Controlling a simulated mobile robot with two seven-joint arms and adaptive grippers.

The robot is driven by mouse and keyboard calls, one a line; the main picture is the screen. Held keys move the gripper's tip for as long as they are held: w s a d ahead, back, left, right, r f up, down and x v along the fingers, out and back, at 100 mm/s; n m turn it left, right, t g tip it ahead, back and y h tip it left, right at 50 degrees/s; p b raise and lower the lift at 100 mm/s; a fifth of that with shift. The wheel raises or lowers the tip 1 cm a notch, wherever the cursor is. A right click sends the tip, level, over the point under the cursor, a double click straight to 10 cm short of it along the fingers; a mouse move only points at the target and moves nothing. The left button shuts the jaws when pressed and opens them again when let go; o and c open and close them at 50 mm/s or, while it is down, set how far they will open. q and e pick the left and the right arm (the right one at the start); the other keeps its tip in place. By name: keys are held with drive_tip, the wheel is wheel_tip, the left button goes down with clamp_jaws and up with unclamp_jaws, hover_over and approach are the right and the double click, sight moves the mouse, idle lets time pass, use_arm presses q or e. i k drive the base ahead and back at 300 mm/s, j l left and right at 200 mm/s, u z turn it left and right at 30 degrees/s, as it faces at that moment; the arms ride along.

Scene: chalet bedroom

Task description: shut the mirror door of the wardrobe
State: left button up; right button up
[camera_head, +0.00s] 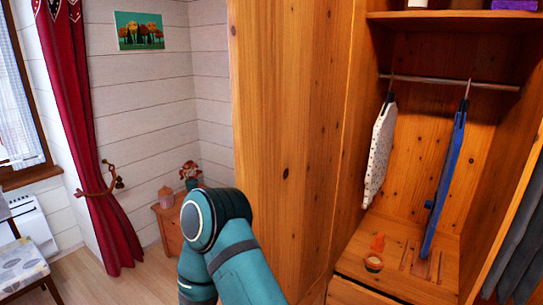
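The wooden wardrobe (410,175) stands at the right with its inner compartment in plain view. A tall plain wooden panel (290,130) stands at its left side. I cannot tell whether this panel is the back of the mirror door or a fixed part of the wardrobe. No mirror surface shows clearly. A teal arm link of mine is at the bottom centre, in front of the panel's lower left part. Neither gripper is in view.
Inside hang a light spotted garment (379,150) and a blue one (443,185), on a rail (450,82). A small orange object (374,254) is on the wardrobe floor. A small cabinet (170,222), red curtain (85,130) and chair (25,262) are at the left.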

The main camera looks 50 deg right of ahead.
sight(294, 66)
drive_tip(key=i+z, duration=0.3)
drive_tip(key=i, duration=0.3)
drive_tip(key=i+j+z, duration=0.1)
drive_tip(key=i+z, duration=0.25)
drive_tip(key=i, duration=0.25)
